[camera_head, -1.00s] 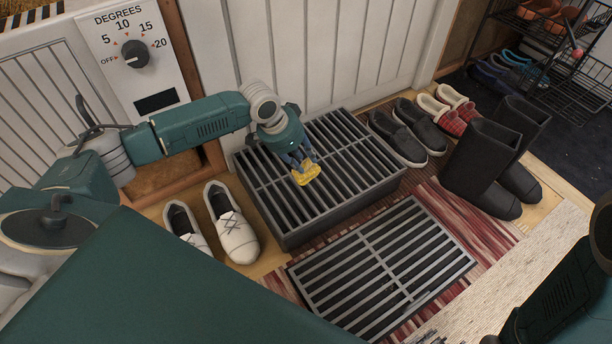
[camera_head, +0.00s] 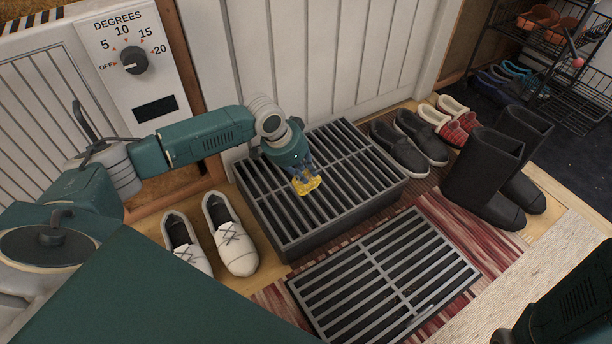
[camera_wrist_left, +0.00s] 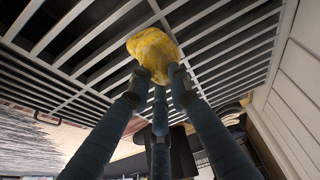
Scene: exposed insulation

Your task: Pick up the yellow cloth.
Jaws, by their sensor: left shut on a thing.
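The yellow cloth (camera_head: 307,186) is crumpled into a small bundle in the fingertips of my left gripper (camera_head: 303,176), over the slatted top of the dark box (camera_head: 335,222). In the left wrist view the cloth (camera_wrist_left: 153,50) sits at the tips of the closed fingers (camera_wrist_left: 160,82), with the grey slats behind it. I cannot tell whether the cloth still touches the slats. My right gripper is not in view; only part of my right arm shows at the lower right.
A loose grate (camera_head: 385,275) lies on the striped rug in front of the box. White shoes (camera_head: 236,240) stand left of the box. Dark slip-ons (camera_head: 398,152), red plaid slippers (camera_head: 450,125) and tall black boots (camera_head: 482,178) stand to the right. A wall panel with a dial (camera_head: 134,58) is behind my left arm.

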